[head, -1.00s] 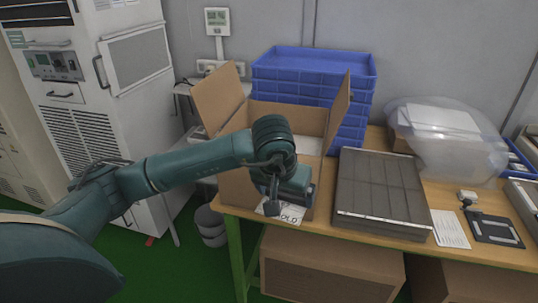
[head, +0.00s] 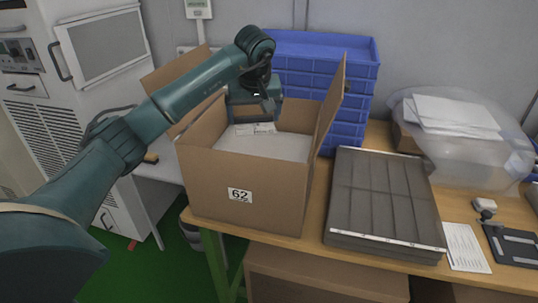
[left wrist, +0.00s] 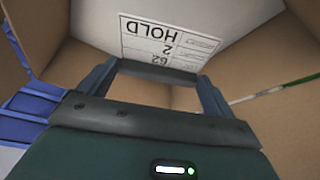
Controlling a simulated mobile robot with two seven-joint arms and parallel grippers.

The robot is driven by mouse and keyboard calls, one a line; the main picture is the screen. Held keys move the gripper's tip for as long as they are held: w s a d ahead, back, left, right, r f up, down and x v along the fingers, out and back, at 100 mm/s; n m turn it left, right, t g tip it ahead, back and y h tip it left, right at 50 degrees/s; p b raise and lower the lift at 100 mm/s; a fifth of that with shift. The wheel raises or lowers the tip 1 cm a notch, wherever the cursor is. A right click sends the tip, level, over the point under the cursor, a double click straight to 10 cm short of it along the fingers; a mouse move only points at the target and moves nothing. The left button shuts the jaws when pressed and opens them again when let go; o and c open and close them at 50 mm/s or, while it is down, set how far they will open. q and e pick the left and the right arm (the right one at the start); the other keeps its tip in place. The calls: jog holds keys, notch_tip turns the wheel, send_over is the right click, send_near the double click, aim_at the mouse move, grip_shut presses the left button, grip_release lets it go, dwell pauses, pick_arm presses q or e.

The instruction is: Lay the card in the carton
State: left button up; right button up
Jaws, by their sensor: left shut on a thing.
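The open cardboard carton (head: 275,200) stands on the table with its flaps up and a "62" label on its front. My left gripper (head: 252,121) is over the carton's opening, toward its back, pointing down. In the left wrist view the card (left wrist: 168,42) reads "HOLD 2 62" upside down, just beyond the fingertips (left wrist: 155,72). My right gripper is out of view.
Stacked blue trays (head: 345,95) stand behind the carton. A grey compartment box (head: 385,205) sits close to its right. A clear bag with white sheets (head: 455,125) lies at the back right. The carton's right flap (head: 331,100) stands up beside the gripper.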

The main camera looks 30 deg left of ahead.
aim_at(254, 127)
pick_arm(q)
jog(key=f, duration=0.5)
jog(key=shift+s+f, duration=0.25)
jog(key=shift+s, duration=0.05)
notch_tip(254, 127, down, 4)
jog(key=shift+f, duration=0.35)
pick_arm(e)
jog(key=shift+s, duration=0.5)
pick_arm(q)
jog(key=shift+f, duration=0.1)
jog(key=o, duration=0.7)
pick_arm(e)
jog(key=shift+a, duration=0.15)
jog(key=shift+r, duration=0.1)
